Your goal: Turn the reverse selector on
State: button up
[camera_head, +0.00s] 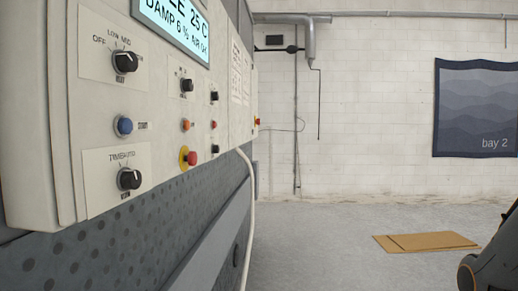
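A pale control panel (30,120) on the washer fills the left of the view, seen at a steep angle. A black knob (125,62) with OFF, LOW and MID marks is at its upper left. Another black knob (130,179) is at the lower left, its label hard to read. A smaller black knob (187,85) on a pale plate and two small black controls (214,96) are farther along. No label reading "reverse" is legible, so I cannot tell which control is the reverse selector. My gripper is not in view.
A blue button (124,126), an orange one (186,125) and a red button on yellow (189,158) sit among the knobs. A lit display (175,22) is above. Flat cardboard (426,242) lies on the open floor to the right.

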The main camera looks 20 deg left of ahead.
aim_at(215, 149)
jog(key=i, duration=0.6)
jog(key=u, duration=0.85)
jog(key=i, duration=0.6)
jog(key=u, duration=0.75)
